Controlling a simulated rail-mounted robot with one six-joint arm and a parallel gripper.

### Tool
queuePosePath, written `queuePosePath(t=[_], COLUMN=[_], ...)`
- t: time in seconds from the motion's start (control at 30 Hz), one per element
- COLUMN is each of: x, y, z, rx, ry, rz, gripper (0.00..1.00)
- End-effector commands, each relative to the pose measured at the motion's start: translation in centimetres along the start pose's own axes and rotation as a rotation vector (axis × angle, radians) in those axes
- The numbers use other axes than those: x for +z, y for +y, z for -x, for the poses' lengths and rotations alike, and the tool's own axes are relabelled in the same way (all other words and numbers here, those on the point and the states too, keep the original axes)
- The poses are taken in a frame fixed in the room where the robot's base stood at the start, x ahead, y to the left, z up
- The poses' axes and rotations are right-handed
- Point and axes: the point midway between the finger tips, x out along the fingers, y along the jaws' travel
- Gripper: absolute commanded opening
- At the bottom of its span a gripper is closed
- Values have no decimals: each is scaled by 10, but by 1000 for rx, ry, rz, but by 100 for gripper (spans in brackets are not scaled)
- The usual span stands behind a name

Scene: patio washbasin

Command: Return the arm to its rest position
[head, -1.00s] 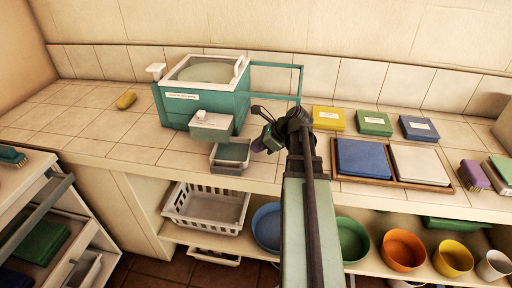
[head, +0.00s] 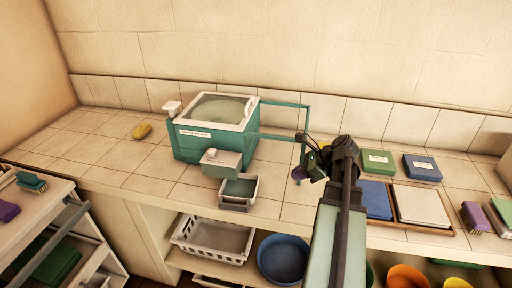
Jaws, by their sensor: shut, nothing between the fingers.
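My gripper (head: 301,174) is at the end of my arm, over the tiled counter (head: 100,150), just right of the teal washbasin box (head: 185,148). It is small in the picture and partly hidden by my wrist. It is shut, with nothing seen held in it. The box has a white-rimmed lid (head: 253,103), a front dispenser (head: 221,163) and a small open drawer or tray (head: 238,190) below. My arm rises from the lower edge of the picture and hides part of the counter and shelf.
A yellow sponge (head: 141,131) lies left on the counter. Green (head: 378,163) and blue (head: 421,167) labelled boxes stand right, behind a wooden tray (head: 455,233) with blue and white cloths. A purple brush (head: 474,217) is at far right. A white basket (head: 178,243) and blue bowl (head: 283,262) sit below.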

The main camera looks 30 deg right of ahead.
Motion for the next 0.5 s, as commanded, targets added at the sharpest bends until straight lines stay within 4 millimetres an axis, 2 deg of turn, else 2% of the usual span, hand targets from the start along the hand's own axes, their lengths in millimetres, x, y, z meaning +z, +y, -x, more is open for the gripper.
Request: queuePosePath(t=[0.13,0.27,0.37,0.5], x=[0,-12,-25,-11], y=[0,4,18,51], z=[0,0,-4,-40], rx=[-1,8,60,260], ry=[0,70,176,311], rz=[73,325,602,1090], gripper=[0,0,0,0])
